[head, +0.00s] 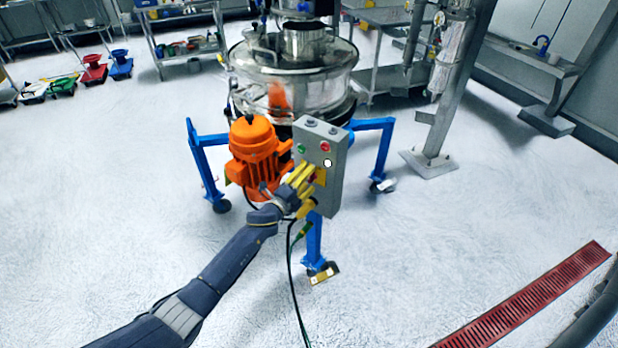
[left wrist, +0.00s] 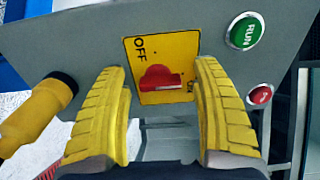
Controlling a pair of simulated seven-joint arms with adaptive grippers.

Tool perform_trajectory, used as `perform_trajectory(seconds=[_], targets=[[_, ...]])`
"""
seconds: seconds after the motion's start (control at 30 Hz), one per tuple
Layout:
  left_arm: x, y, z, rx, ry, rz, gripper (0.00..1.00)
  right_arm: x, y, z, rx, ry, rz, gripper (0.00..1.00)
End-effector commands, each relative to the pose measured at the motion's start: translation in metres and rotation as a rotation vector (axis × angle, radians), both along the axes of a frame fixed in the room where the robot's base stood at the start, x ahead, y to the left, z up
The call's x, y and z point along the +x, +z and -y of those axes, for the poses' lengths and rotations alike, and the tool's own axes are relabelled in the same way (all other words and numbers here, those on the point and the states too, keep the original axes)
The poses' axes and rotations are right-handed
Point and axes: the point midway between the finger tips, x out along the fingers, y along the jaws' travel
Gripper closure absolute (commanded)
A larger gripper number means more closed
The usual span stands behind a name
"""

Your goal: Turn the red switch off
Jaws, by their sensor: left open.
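The red switch (left wrist: 160,78) is a rotary knob on a yellow plate (left wrist: 180,45) marked OFF, on the front of a grey control box (head: 333,190). In the left wrist view the knob sits between the two yellow fingers of my left gripper (left wrist: 160,110). The fingers are open, with a gap on each side of the knob. In the head view my left gripper (head: 305,190) is at the front of the box and hides most of the plate and the knob. My right gripper is not in view.
A green RUN button (left wrist: 245,31) and a red button (left wrist: 260,95) are on the same panel. An orange motor (head: 253,145) stands left of the box, under a steel sifter (head: 320,88) on blue legs (head: 205,165). Cables hang below the box.

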Motion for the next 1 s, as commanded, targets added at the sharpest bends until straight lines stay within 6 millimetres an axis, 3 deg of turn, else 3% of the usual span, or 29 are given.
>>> perform_trajectory(seconds=[0.47,1.0], targets=[[0.0044,-0.0001,0.0031,0.0,0.0,0.0,0.33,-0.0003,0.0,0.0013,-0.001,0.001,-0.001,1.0],[0.0047,0.0001,0.0023,0.001,0.001,0.001,0.95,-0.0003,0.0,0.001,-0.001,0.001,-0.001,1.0]])
